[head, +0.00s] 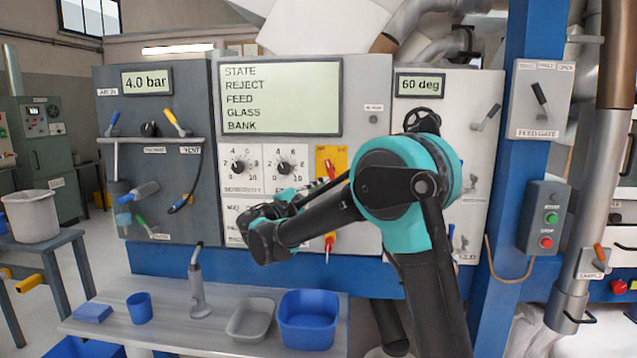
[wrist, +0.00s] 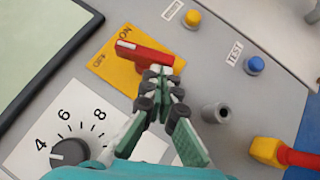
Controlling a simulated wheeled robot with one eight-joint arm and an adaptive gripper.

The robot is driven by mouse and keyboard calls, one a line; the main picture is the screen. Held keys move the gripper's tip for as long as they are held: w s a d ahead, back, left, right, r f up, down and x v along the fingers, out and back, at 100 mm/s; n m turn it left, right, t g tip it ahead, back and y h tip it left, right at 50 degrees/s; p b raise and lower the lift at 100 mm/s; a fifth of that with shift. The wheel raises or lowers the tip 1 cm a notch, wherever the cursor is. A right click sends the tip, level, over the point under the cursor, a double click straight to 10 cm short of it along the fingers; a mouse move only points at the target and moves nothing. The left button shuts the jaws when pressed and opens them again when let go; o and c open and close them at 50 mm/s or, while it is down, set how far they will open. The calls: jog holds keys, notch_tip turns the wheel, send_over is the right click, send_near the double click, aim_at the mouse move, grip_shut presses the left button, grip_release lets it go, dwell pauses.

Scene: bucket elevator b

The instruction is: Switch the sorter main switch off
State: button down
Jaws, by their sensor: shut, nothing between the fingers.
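The sorter main switch is a red handle (wrist: 143,55) on a yellow plate (wrist: 108,67) with ON and another small label. In the head view the yellow plate (head: 340,156) shows on the grey panel, with the red handle (head: 330,168) partly in view beside my arm. My gripper (wrist: 157,76) is shut and empty. In the head view my wrist and arm hide much of the panel below the switch.
Near the switch are a numbered dial (wrist: 70,152), a yellow button (wrist: 192,18), a blue button (wrist: 254,65), a grey peg (wrist: 215,113) and a red-and-yellow handle (wrist: 268,150). A display (head: 281,97) is above. A bench with blue and grey tubs (head: 308,320) stands below.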

jog(key=n+t, duration=0.1)
jog(key=d+n+t, duration=0.1)
jog(key=n, duration=0.1)
jog(key=shift+d+f+n+t, duration=0.2)
jog(key=shift+f+n+t, duration=0.1)
jog(key=shift+t, duration=0.1)
jog(key=shift+d, duration=0.15)
dwell(0.3)
jog(key=shift+f, duration=0.1)
